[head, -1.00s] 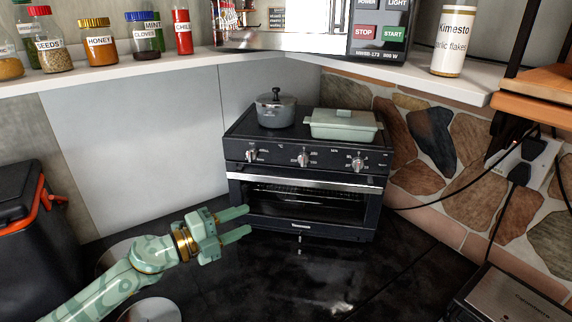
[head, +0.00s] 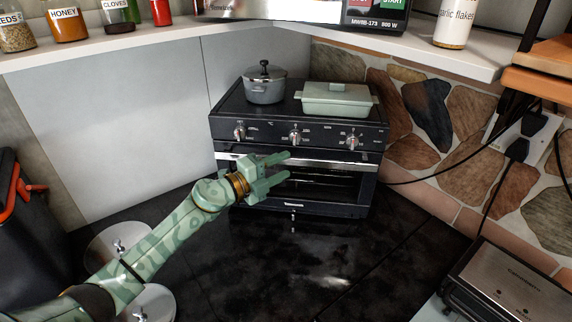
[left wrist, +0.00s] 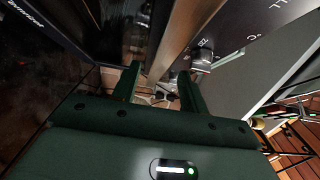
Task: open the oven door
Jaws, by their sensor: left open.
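The black toaster oven (head: 296,127) stands on the dark counter with three knobs on its front. Its door (head: 290,207) is shut, and a bright metal handle bar (head: 345,162) runs along the door's top edge. My left gripper (head: 288,165) is open in front of the left half of the door, its fingertips close to the handle. In the left wrist view the handle (left wrist: 185,32) runs slantwise between the two fingers; whether they touch it I cannot tell. A knob (left wrist: 202,56) shows beside it. My right gripper is not in view.
A grey pot (head: 264,88) and a pale green lidded dish (head: 336,100) stand on the oven. A sandwich press (head: 512,290) is at the lower right, with cables near the stone wall. Jars line the shelf above. The dark counter before the oven is clear.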

